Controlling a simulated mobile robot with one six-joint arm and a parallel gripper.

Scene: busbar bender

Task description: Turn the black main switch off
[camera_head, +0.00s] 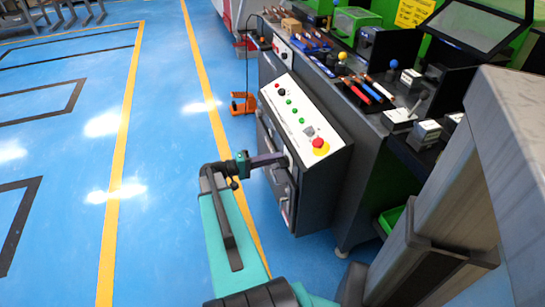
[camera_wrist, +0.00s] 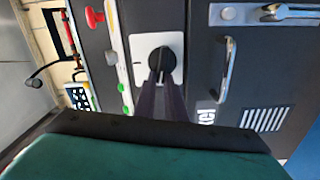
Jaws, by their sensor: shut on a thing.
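The black main switch (camera_wrist: 160,58) is a round knob on a white square plate (camera_wrist: 139,45), on the dark front of the machine. In the wrist view, the two long fingers of my gripper (camera_wrist: 161,82) reach up to the knob and are shut on it, covering its lower part. In the head view, my gripper (camera_head: 284,160) reaches right to the cabinet front, just below the sloped control panel (camera_head: 305,122). There the knob is hidden behind the fingers. I cannot tell the knob's exact turn position.
A red emergency button (camera_head: 320,143) and green buttons (camera_head: 294,109) sit on the panel above. A metal door handle (camera_wrist: 227,70) is right of the switch in the wrist view. An orange foot pedal (camera_head: 243,103) stands on the floor. The blue floor (camera_head: 165,140) to the left is clear.

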